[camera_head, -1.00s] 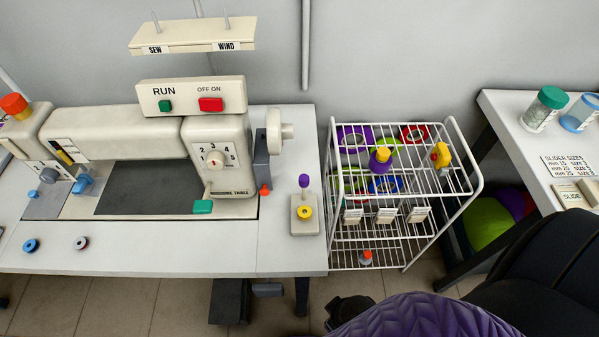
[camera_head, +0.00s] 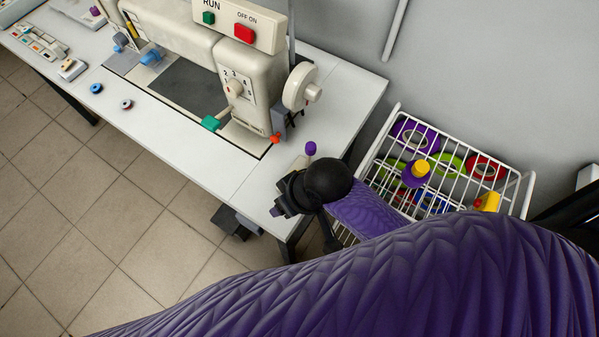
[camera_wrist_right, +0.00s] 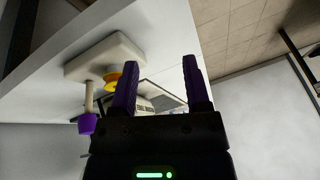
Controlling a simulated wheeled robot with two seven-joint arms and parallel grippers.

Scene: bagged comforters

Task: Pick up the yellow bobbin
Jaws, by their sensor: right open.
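The yellow bobbin (camera_wrist_right: 119,78) sits on a small cream block (camera_wrist_right: 106,55) that also carries a post with a purple knob (camera_wrist_right: 87,123). In the right wrist view it is beside my left-hand finger, which partly covers it. It is outside the gap between the fingers. My right gripper (camera_wrist_right: 160,74) is open and its gap looks empty. In the head view, my right gripper (camera_head: 284,202) is over the table's front right corner and hides the bobbin; the purple knob (camera_head: 311,149) shows just behind it. My left gripper is not in view.
The sewing machine (camera_head: 240,75) stands behind and left on the white table (camera_head: 205,150). A white wire rack (camera_head: 398,112) with colored spools and a purple-yellow cone (camera_head: 416,173) is to the right. Blue (camera_head: 96,88) and grey (camera_head: 126,104) bobbins lie at the table's front edge.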

